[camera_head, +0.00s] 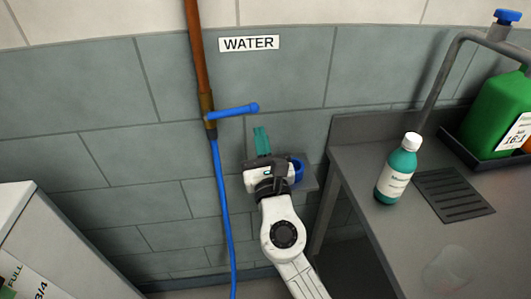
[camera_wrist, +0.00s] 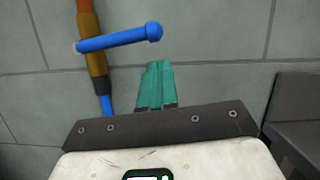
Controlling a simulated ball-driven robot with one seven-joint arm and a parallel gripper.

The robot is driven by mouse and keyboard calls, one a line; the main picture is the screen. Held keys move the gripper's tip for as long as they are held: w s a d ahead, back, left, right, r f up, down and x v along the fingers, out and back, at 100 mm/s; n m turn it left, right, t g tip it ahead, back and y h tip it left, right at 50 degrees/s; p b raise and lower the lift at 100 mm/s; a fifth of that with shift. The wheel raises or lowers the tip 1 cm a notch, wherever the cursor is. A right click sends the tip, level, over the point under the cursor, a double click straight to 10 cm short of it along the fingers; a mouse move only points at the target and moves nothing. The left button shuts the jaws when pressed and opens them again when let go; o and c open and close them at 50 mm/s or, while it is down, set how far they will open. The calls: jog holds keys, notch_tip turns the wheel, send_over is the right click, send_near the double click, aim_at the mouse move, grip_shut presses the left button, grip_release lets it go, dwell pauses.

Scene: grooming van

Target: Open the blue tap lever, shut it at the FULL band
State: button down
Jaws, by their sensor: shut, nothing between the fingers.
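The blue tap lever (camera_head: 235,110) sticks out sideways to the right from the brass valve (camera_head: 207,112) on the copper pipe, roughly square to it. In the wrist view the lever (camera_wrist: 120,39) ends in a rounded blue knob. My gripper (camera_head: 261,135) is shut and empty, its teal fingers pointing up at the wall. It is below and to the right of the lever's knob, and looks apart from it. A label reading FULL and 3/4 (camera_head: 22,279) shows at the lower left, cut off by the frame edge. No water level can be made out.
A blue hose (camera_head: 223,205) hangs from the valve down the tiled wall. A WATER sign (camera_head: 249,43) is above right. On the right a grey counter (camera_head: 355,165) carries a teal bottle (camera_head: 397,170) and a green canister (camera_head: 495,110). A pale cabinet (camera_head: 25,210) stands at left.

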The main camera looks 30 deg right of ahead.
jog(key=shift+w+r+p, duration=0.2)
jog(key=shift+w+r, duration=0.05)
jog(key=shift+r, duration=0.3)
jog(key=shift+w+r+p, duration=0.2)
jog(key=shift+w+r, duration=0.05)
jog(key=shift+r, duration=0.3)
jog(key=shift+r, duration=0.1)
jog(key=shift+d+r+n+p, duration=0.1)
jog(key=shift+r+n+p, duration=0.2)
jog(key=shift+n+p, duration=0.25)
